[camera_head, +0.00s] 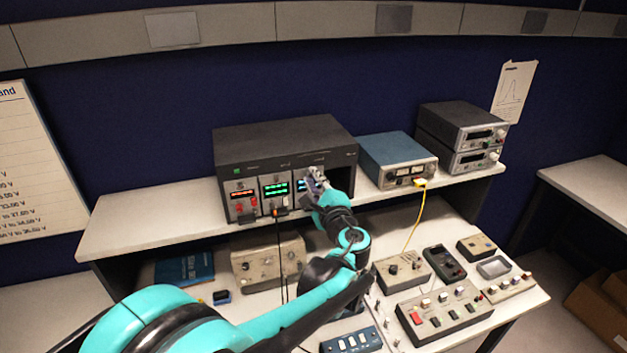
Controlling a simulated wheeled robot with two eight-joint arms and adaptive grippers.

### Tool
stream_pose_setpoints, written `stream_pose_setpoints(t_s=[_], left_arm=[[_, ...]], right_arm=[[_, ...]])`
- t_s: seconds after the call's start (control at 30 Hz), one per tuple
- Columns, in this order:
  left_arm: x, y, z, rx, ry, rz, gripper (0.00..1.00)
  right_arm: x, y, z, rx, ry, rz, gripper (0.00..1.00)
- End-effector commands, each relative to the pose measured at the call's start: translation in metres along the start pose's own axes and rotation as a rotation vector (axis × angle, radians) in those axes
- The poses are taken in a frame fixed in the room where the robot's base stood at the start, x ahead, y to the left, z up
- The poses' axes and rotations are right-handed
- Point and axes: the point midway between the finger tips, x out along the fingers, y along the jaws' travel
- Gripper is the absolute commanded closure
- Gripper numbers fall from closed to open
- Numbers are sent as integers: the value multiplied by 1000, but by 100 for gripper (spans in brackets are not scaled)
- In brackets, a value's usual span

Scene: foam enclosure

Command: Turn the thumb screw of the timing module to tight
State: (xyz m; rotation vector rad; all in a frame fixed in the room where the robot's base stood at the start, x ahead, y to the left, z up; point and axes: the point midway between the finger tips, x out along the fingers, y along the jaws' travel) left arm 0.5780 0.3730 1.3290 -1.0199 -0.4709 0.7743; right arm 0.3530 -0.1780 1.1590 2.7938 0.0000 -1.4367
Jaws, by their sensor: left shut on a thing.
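A dark rack (285,135) on the shelf holds several front modules with displays. The module with a pale blue display (301,186) is third from the left, next to an open dark bay; I take it for the timing module, though its label is too small to read. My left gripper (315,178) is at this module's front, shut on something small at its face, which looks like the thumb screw. The fingers hide the screw and much of the panel, so its turn cannot be read. My right gripper is not in view.
A red-display module (242,193) and a green-display module (275,189) sit left of my gripper, with cables hanging below. A blue box (398,155) with a yellow cable (417,212) stands right. Several instruments crowd the lower bench (525,312).

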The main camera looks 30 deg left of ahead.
Motion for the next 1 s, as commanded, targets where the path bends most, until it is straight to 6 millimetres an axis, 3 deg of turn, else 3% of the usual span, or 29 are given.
stream_pose_setpoints(t_s=[1.0], left_arm=[[0,1,0,963,2,1,100]], right_arm=[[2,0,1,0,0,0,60]])
